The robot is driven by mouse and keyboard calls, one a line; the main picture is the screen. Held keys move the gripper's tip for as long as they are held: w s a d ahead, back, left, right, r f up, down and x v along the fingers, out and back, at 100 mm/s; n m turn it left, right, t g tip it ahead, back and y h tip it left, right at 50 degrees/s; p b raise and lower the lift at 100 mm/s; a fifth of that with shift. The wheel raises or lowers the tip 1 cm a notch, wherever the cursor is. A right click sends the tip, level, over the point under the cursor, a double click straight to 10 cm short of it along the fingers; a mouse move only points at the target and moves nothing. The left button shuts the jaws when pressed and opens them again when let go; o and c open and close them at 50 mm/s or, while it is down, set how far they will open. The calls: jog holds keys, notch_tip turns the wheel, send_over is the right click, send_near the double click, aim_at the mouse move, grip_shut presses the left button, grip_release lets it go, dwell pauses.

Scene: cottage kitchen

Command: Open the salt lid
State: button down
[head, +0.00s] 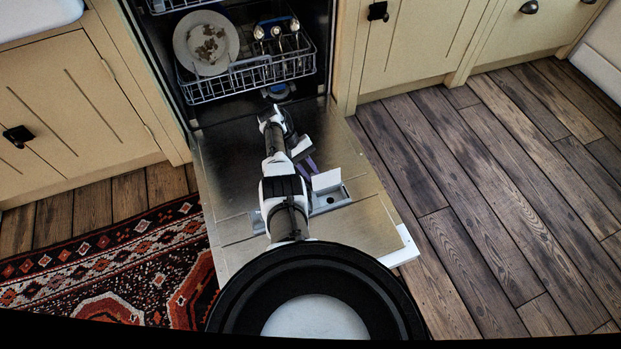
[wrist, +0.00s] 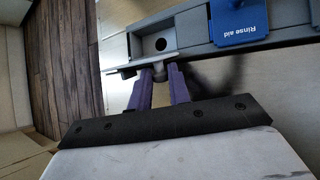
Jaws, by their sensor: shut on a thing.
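The salt lid (head: 327,180) is a light flap on the dispenser panel of the lowered dishwasher door. It stands raised and tilted, and the compartment (wrist: 160,43) with a dark round hole is uncovered behind it. In the wrist view the salt lid (wrist: 138,63) shows nearly edge-on. My gripper (wrist: 160,71) has purple fingers that are shut on the lid at its near side; the exact contact is partly hidden. In the head view my gripper (head: 309,166) is just above and left of the lid.
A blue rinse aid lid (wrist: 240,20) lies flat beside the salt compartment. The dishwasher door (head: 235,190) lies open under my arm. A rack (head: 245,80) with a soiled plate (head: 206,43) is inside the machine. Wooden floor (head: 490,200) is clear at right.

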jog(key=shift+w+a+f+g+b, duration=0.15)
jog(key=shift+g+b, duration=0.15)
jog(key=shift+b, duration=0.4)
jog(key=c, duration=1.3)
grip_release()
jog(key=shift+b+v, duration=2.95)
jog(key=shift+v, duration=3.05)
